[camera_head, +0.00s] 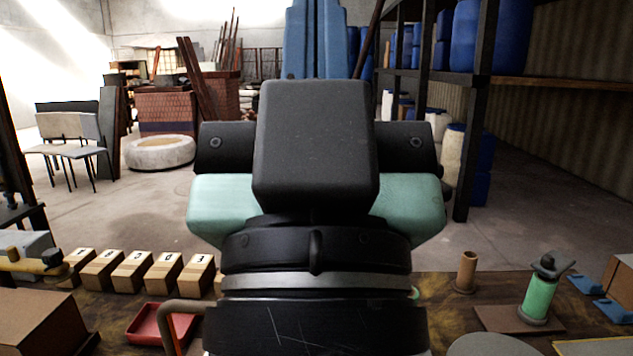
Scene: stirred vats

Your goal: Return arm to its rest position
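My arm rises in the middle of the head view. Its end, which I take to be my gripper (315,150), shows as a black block in front of a wide black and pale green body. A dark round joint with a grey ring is below it. It faces away from me, and I cannot make out its fingertips or anything between them. The arm's end looks raised above the table (455,285) and covers the table's middle.
Numbered wooden blocks (130,270) stand in a row at left, by a red tray (150,325) and a cardboard box (38,322). At right are a wooden cylinder (467,271) and a green pump-like vessel (540,295). Shelving (483,110) stands beyond; the floor between is open.

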